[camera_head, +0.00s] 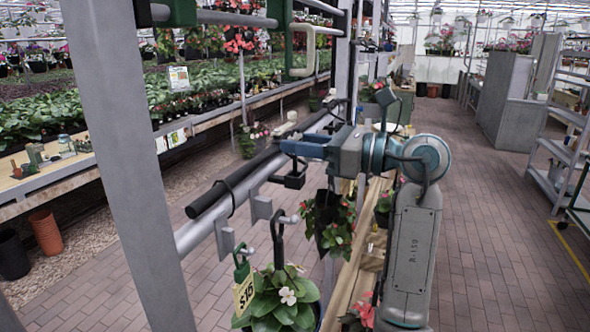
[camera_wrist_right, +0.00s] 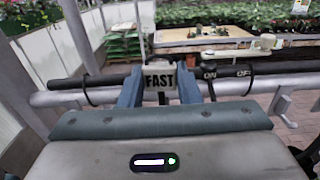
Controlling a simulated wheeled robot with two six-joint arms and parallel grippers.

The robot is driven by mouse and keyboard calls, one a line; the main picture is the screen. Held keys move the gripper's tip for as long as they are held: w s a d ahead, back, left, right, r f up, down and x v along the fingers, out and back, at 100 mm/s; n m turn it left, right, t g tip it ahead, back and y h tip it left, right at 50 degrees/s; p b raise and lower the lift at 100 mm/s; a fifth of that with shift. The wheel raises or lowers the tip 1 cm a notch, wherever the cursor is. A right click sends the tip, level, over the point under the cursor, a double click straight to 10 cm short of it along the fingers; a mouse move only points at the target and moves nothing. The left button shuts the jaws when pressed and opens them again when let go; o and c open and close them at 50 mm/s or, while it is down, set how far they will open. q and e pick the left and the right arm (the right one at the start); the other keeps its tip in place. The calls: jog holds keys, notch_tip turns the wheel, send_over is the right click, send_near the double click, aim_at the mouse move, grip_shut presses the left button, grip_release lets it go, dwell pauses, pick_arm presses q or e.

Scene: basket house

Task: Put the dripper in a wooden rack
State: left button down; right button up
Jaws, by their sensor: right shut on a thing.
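My right gripper (camera_head: 286,146) reaches in from the right over the dark tube and metal rail. In the right wrist view its blue fingers (camera_wrist_right: 160,82) are shut on a small pale block (camera_wrist_right: 160,76) marked "FAST", at the tube. I cannot tell whether this block is the dripper. Small items (camera_head: 36,154) stand on the wooden bench (camera_head: 70,180) at the left; they also show on the bench in the wrist view (camera_wrist_right: 206,32). They are too small for me to tell whether a wooden rack is among them. My left gripper is not in view.
The dark tube (camera_head: 225,186) and metal rail (camera_head: 200,228) run across the middle, with hanging plants (camera_head: 278,304) below. A grey post (camera_head: 120,140) stands at the left. The brick aisle (camera_head: 490,220) at the right is clear.

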jog(key=shift+r+p, duration=0.65)
jog(key=shift+r, duration=0.85)
jog(key=b+v, duration=0.1)
jog(key=v, duration=0.9)
dwell(0.7)
